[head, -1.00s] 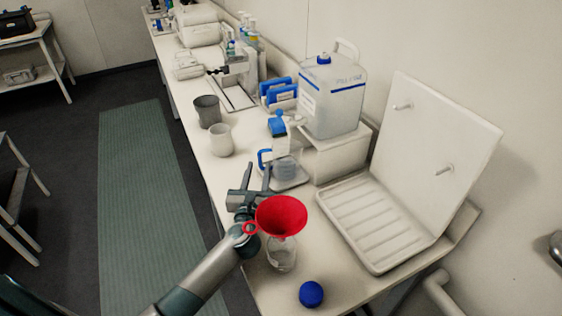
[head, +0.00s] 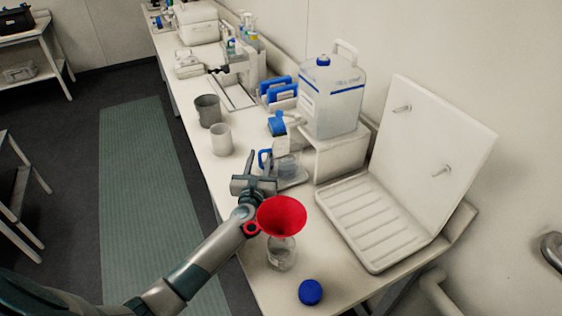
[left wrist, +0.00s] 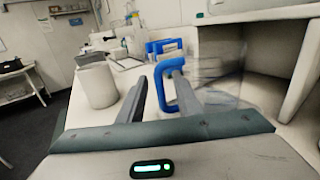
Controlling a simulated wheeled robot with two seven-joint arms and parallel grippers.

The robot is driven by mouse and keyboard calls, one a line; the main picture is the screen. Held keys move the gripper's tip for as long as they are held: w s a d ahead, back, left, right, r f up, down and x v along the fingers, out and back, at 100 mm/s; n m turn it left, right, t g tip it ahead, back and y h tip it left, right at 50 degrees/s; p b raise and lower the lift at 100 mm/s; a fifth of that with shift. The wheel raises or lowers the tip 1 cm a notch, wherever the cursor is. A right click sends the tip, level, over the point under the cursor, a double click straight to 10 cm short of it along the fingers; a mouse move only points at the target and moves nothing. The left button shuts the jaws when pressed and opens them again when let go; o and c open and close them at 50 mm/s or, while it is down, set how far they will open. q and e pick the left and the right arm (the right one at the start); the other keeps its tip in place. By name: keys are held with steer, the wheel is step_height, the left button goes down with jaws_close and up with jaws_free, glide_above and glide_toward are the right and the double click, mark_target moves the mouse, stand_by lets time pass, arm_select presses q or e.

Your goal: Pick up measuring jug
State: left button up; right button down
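The measuring jug (head: 287,164) is clear with a blue handle and stands on the bench beside the white stand. Its blue handle (left wrist: 159,82) shows large in the left wrist view; the clear body (left wrist: 216,68) is blurred to the right. My left gripper (head: 262,166) is at the handle side of the jug. In the left wrist view the gripper (left wrist: 154,78) is open, with the handle's upright bar showing between its fingers. The right finger overlaps the handle loop; contact is unclear. My right gripper is out of view.
A red funnel (head: 281,216) sits on a clear vessel (head: 281,255) close to my left wrist. A blue cap (head: 311,292) lies in front. Two cups, grey (head: 208,111) and white (head: 221,140), stand left of the jug. A large carboy (head: 332,100) rests on the white stand (head: 337,157).

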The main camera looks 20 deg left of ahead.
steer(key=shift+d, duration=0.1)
arm_select(q)
jaws_close()
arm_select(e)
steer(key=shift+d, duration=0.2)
arm_select(q)
steer(key=shift+r, duration=0.15)
